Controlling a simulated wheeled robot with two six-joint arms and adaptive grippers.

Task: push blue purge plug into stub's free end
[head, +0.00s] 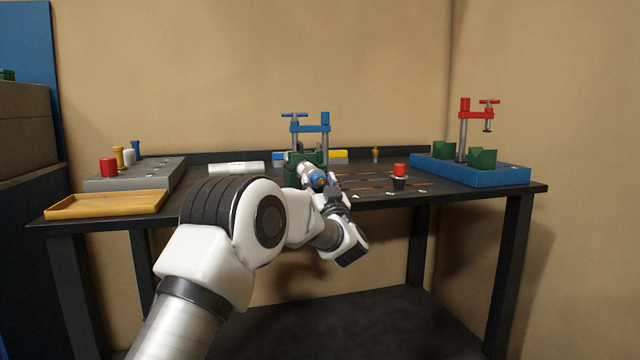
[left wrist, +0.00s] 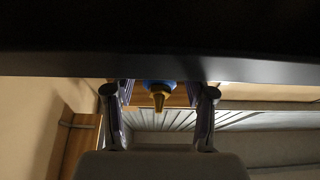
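The blue purge plug (left wrist: 158,88) shows in the left wrist view between the two fingers, with a brass tip toward the camera. In the head view it is a small blue and orange piece (head: 319,182) at the table's front, by my left gripper (head: 325,187). In the left wrist view my left gripper (left wrist: 160,98) has its fingers apart, with gaps on both sides of the plug; a dark band hides the fingertips. A pale piece (head: 306,171), perhaps the stub, lies just behind the plug, before the green block (head: 291,166). Whether plug and stub touch is unclear. My right gripper is out of view.
A blue clamp (head: 310,128) stands behind the green block. A yellow tray (head: 105,205), grey rack (head: 140,178) and white cylinder (head: 236,168) are left.

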